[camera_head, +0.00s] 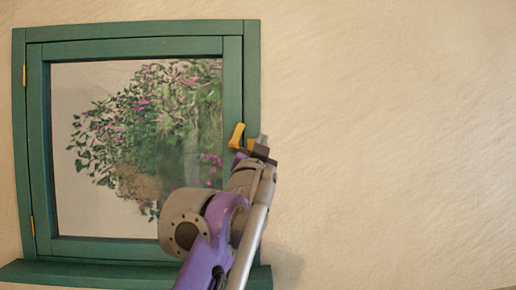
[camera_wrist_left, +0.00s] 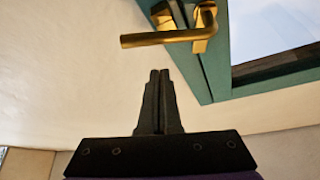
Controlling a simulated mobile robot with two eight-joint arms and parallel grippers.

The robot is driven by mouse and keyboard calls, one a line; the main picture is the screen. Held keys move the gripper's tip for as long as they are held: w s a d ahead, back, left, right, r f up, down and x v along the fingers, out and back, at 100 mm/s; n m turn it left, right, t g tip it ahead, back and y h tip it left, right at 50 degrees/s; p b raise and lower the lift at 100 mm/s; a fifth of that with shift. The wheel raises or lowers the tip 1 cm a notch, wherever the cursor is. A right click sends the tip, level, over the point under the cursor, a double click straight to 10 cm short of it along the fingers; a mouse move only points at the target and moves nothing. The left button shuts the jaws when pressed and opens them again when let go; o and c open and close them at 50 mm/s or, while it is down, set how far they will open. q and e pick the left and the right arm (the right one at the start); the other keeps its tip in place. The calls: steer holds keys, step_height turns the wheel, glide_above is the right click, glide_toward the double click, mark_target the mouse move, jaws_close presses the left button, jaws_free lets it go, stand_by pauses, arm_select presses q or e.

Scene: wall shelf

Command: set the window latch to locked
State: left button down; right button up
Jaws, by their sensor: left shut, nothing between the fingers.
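The window latch (camera_head: 236,135) is a brass-yellow handle on the right side of the green window frame, partly hidden by my arm in the head view. In the left wrist view the latch lever (camera_wrist_left: 158,38) reaches left from its mount on the sash, across the gap and past the outer frame edge. A brass keeper piece (camera_wrist_left: 162,14) sits on the outer frame behind it. My left gripper (camera_head: 262,144) is beside the latch at its right. Its closed, empty fingertips (camera_wrist_left: 160,72) point at the lever, with a visible gap. My right gripper is out of view.
The green window (camera_head: 140,245) looks closed, with flowers behind the glass and brass hinges on its left side. A green sill (camera_head: 75,275) juts out below it. The plain wall (camera_head: 400,140) to the right is clear.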

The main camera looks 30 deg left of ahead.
arm_select(q)
steer(key=shift+w+a+f+b, duration=0.15)
steer(key=shift+w+a+f, duration=0.1)
steer(key=shift+a+f, duration=0.3)
steer(key=shift+w+a+f+b, duration=0.2)
steer(key=shift+a+f, duration=0.1)
steer(key=shift+f, duration=0.4)
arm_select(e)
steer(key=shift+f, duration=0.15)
arm_select(q)
steer(key=shift+s, duration=0.1)
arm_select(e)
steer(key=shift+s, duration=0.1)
arm_select(q)
steer(key=shift+d, duration=0.15)
